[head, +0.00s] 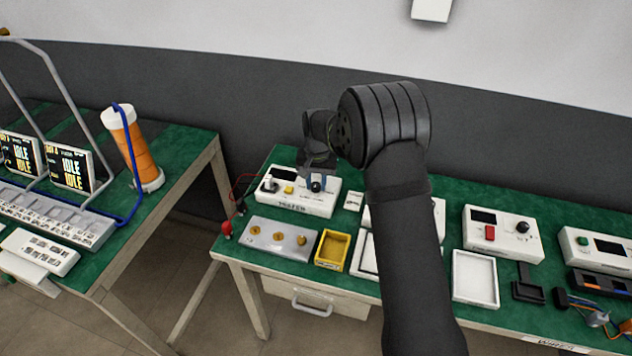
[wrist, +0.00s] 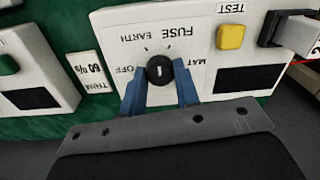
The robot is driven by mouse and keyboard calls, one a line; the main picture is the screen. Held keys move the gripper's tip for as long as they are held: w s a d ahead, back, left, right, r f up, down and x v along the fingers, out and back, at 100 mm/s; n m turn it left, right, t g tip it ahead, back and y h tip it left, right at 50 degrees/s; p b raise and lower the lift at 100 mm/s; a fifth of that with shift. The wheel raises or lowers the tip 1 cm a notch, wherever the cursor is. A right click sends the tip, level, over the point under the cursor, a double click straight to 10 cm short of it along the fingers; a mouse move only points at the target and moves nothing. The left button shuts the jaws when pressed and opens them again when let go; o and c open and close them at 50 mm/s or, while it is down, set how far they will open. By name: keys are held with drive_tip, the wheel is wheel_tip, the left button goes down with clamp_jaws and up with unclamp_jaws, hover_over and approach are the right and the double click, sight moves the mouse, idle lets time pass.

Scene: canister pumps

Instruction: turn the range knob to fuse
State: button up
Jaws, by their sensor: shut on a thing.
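The tester (head: 308,206) is a white box on the green bench top. Its range knob (wrist: 159,70) is round and black with a short white mark, and shows near the middle of the wrist view. OFF, EARTH, FUSE and MAT are printed around it, upside down in that view. The white mark lies roughly along the picture's vertical; I cannot tell exactly which label it lines up with. My gripper (wrist: 161,74) has its two blue fingers closed on the knob's sides. In the head view my gripper (head: 318,182) is over the tester's right part and largely hides the knob.
A yellow TEST button (wrist: 231,36) and a dark display (wrist: 250,78) share the tester's face. Red and black leads (head: 237,203) hang at its left. A metal plate with brass discs (head: 281,238) and a yellow tray (head: 331,264) lie in front. Another white device (wrist: 38,70) stands close by.

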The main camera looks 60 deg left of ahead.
sight(317, 185)
drive_tip(key=m, duration=0.5)
drive_tip(key=shift+d+m, duration=0.1)
drive_tip(key=shift+m, duration=0.2)
idle(0.5)
drive_tip(key=o, duration=1)
drive_tip(key=shift+c, duration=0.2)
wheel_tip(317, 185, up, 17)
drive_tip(key=shift+d+r, duration=0.15)
drive_tip(key=shift+r, duration=0.05)
drive_tip(key=shift+f, duration=0.1)
drive_tip(key=f, duration=1.7)
drive_tip(key=shift+a+f, duration=0.1)
drive_tip(key=shift+a, duration=0.1)
